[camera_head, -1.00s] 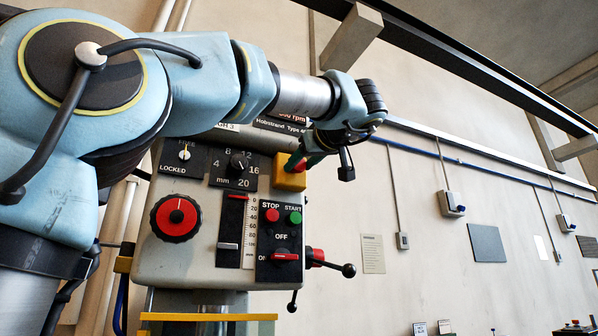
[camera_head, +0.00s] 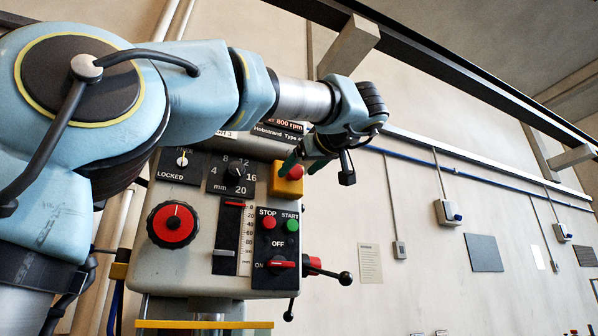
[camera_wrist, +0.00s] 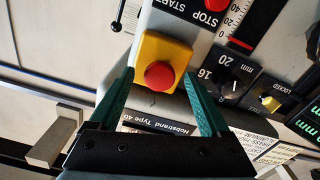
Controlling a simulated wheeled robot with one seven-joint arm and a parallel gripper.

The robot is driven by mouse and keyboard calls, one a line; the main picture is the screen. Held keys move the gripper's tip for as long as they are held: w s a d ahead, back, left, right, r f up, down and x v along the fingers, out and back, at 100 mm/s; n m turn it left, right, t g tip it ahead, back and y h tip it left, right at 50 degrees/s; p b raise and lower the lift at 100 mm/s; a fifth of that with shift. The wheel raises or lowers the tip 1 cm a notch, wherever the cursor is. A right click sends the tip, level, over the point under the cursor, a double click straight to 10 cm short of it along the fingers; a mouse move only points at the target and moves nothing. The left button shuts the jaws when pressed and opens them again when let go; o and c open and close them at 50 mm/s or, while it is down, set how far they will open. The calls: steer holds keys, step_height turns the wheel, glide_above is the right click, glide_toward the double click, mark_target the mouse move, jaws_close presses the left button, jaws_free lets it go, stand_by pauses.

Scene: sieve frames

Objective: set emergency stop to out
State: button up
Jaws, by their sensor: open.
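The emergency stop is a red mushroom button (camera_wrist: 160,75) on a yellow box (camera_wrist: 178,48), at the upper right of the machine's front panel. In the head view the yellow box (camera_head: 280,181) and red button (camera_head: 295,172) show just below my gripper (camera_head: 305,164). In the wrist view my gripper (camera_wrist: 160,93) is open, its two green fingers on either side of the red button. Nothing is held. I cannot tell whether the fingers touch the button or how far the button stands out.
The grey drill panel (camera_head: 185,265) carries a red knob (camera_head: 173,224), a dial (camera_head: 236,172), a slider, a stop button (camera_head: 269,222), a green start button (camera_head: 292,225) and a red switch (camera_head: 283,264). A lever with a black ball (camera_head: 345,278) sticks out right.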

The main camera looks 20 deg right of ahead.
steer(key=s+b, duration=0.2)
steer(key=s, duration=0.8)
steer(key=shift+d, duration=0.45)
